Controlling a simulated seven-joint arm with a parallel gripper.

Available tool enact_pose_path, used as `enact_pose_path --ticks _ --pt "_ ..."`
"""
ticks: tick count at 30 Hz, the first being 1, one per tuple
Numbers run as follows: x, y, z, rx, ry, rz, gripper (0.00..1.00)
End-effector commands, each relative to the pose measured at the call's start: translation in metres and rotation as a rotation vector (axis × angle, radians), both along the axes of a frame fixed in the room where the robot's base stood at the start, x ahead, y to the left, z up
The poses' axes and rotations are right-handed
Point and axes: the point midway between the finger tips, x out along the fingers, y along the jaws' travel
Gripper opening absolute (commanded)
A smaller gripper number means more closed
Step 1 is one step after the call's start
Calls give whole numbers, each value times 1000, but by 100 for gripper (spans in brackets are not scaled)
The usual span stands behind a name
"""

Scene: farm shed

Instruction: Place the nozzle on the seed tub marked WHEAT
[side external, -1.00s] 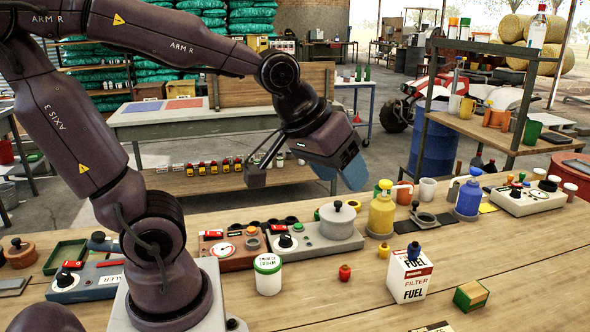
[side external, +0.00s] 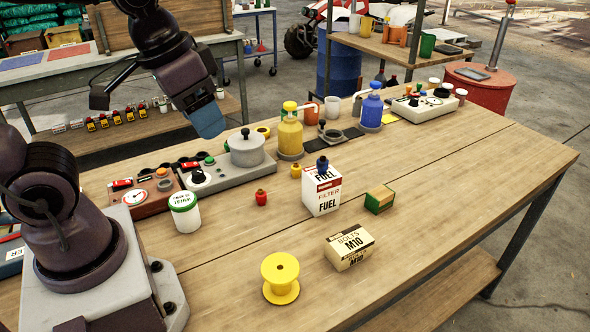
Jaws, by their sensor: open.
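A white tub with a green lid (side external: 184,215), its printed label too small to read surely, stands on the table near my base. Small nozzle-like pieces are in view: a red one (side external: 261,198) upright on the table right of the tub, a yellow one (side external: 296,171) farther back, and a blue one (side external: 322,165) on top of the fuel filter box (side external: 322,193).
A grey hotplate with a pot (side external: 247,150) and a red gauge box (side external: 142,198) stand behind the tub. Yellow and blue pump bottles (side external: 290,135) stand farther back. A bolts box (side external: 349,247), green-yellow block (side external: 379,199) and yellow spool (side external: 281,278) lie forward. The table's right part is clear.

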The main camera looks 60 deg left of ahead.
Motion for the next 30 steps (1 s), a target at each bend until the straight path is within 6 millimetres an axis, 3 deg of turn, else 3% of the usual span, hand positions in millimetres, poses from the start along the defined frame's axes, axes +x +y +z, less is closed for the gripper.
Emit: enact_pose_path --ticks 8,15,21,25,27,30 --pt "75 34 -56 -26 178 179 58" --pt "141 84 -128 17 213 402 58" --pt "186 130 -187 79 151 577 58" --pt "217 153 -202 99 44 667 58" --pt "238 160 -189 80 -57 714 58" --pt "244 162 -192 60 -93 751 58"
